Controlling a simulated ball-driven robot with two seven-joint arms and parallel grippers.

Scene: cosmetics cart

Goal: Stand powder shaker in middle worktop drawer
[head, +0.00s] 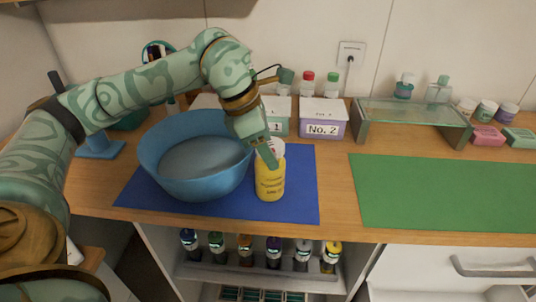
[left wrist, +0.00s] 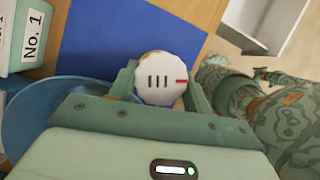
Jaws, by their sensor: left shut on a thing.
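The powder shaker (head: 269,180) is a yellow bottle with a white top, upright over the blue mat just right of the blue bowl. I cannot tell if its base touches the mat. My left gripper (head: 268,155) reaches down from above and is shut on its upper part. In the left wrist view the shaker's white top (left wrist: 161,78), with dark slots and a red mark, sits between the fingers (left wrist: 160,92). A white drawer front (head: 440,268) with a grey handle shows under the worktop at the right. I cannot tell which drawer is the middle one. My right gripper is not in view.
The blue bowl (head: 192,155) stands close left of the shaker. Lidded boxes, including No. 2 (head: 321,118), stand behind. A glass stand (head: 415,112) is at the back right. The green mat (head: 445,192) is bare. Several bottles fill a shelf (head: 225,270) below the worktop.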

